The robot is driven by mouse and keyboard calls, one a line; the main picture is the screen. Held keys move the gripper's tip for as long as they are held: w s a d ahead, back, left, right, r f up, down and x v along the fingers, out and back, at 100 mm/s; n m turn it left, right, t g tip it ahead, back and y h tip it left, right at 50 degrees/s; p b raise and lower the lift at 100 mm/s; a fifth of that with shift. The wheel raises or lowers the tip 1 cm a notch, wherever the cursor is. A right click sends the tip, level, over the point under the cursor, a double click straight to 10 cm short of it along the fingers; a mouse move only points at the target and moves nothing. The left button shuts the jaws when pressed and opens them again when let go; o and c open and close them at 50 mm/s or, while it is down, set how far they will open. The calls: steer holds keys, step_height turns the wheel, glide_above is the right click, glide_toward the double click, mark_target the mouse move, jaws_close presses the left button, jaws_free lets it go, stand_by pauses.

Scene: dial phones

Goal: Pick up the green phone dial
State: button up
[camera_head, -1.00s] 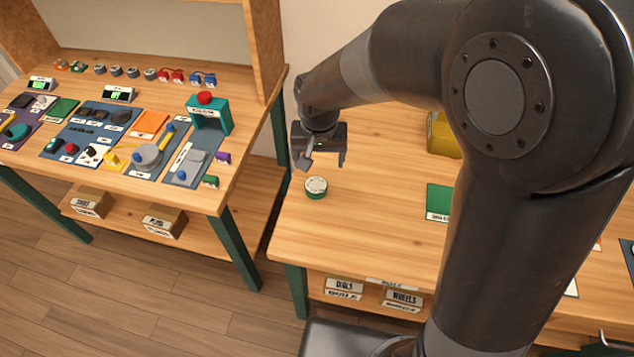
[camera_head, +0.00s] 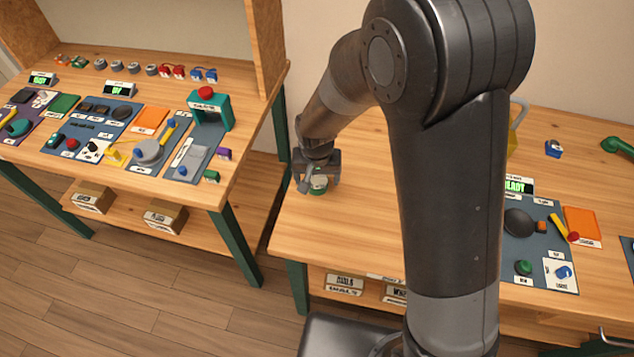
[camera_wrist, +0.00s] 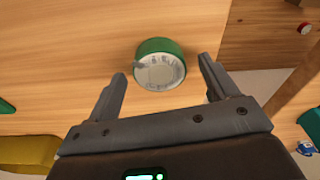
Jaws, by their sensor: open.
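The green phone dial (camera_head: 319,184) is a short green cylinder with a pale, marked face, lying on the wooden table near its left end. In the wrist view the green phone dial (camera_wrist: 160,65) sits just beyond and between the fingertips. My gripper (camera_head: 318,188) is low over it in the head view, partly hiding it. In the wrist view my gripper (camera_wrist: 161,78) is open, with one finger on each side of the dial. A gap shows between the dial and each finger.
A second workbench (camera_head: 225,185) on the left holds many small parts. A blue mat (camera_head: 535,240) with several parts lies on the right of my table. The wood around the dial is clear. My arm hides the table's middle.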

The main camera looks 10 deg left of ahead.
steer(key=shift+f, duration=0.2)
steer(key=shift+c, duration=0.5)
steer(key=c, duration=1)
